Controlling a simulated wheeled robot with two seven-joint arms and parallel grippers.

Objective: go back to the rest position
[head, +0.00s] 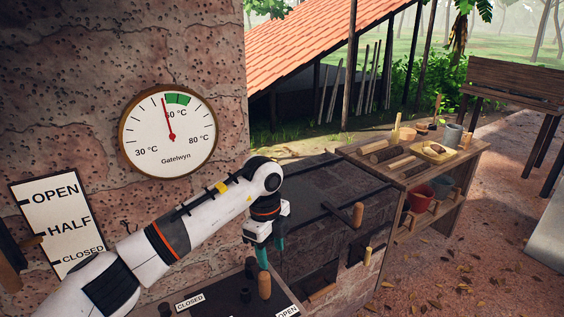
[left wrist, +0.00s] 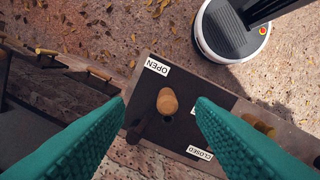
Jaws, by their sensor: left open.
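My left gripper (head: 264,255) points down over a dark control panel (head: 226,305), its teal fingers apart. Below it stands a wooden lever knob (head: 265,286). In the left wrist view the open left gripper (left wrist: 160,102) shows the same knob (left wrist: 168,100) in the gap between its fingers, seemingly below the tips and not gripped. The knob is nearer the OPEN label (left wrist: 157,67) than the CLOSED label (left wrist: 199,153). My right gripper is not in view.
A round gauge (head: 168,132) on the stone wall has its needle just left of the green band. An OPEN/HALF/CLOSED sign (head: 58,222) is at left. A brick structure (head: 320,235) with wooden handles and a workbench (head: 412,168) stand to the right. Leafy ground (head: 460,265) is clear.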

